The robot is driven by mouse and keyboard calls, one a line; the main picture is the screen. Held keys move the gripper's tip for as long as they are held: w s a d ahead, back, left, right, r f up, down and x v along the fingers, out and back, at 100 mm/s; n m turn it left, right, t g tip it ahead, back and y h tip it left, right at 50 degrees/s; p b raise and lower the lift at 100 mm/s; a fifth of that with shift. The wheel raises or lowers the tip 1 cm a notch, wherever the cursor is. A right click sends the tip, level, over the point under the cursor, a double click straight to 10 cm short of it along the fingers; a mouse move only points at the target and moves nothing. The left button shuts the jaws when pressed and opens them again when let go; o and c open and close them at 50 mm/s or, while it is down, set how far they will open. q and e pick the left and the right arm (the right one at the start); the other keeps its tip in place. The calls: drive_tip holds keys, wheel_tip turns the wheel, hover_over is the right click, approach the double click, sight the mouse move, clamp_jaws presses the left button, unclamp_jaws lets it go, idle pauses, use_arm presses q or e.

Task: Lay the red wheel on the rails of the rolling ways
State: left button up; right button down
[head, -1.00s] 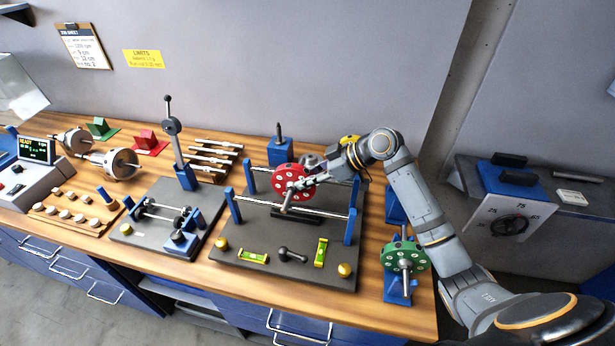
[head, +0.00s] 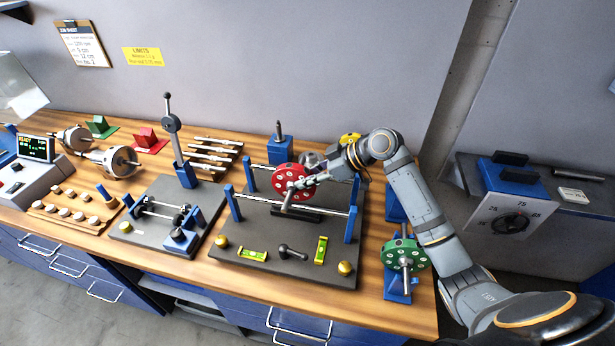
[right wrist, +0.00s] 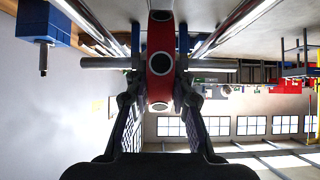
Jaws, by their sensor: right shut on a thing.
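The red wheel (head: 284,178) stands upright on its silver shaft between the two rails of the rolling ways (head: 270,202). The shaft's near end overlaps the front rail in the head view; whether it touches either rail I cannot tell. My right gripper (head: 312,181) is shut on the red wheel from the right. In the right wrist view the red wheel (right wrist: 160,62) is between the fingers (right wrist: 160,98), with the shaft (right wrist: 105,63) sticking out on both sides and a rail (right wrist: 232,28) running past each side. My left gripper is not in view.
A green wheel (head: 405,254) sits on a blue stand right of the ways. Blue posts (head: 349,226) hold up the rail ends. Spirit levels (head: 252,254) and a dark dumbbell-shaped piece (head: 290,252) lie on the front of the base plate (head: 230,250). A smaller fixture (head: 150,245) stands left.

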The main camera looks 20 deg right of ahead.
drive_tip(key=shift+f, duration=0.25)
idle(0.3)
drive_tip(key=c, duration=1.1)
unclamp_jaws()
drive_tip(key=shift+f, duration=0.2)
drive_tip(key=shift+c, duration=0.3)
drive_tip(key=shift+r, duration=0.15)
wheel_tip(320, 180, up, 9)
drive_tip(key=p, duration=0.7)
drive_tip(key=shift+r, duration=0.1)
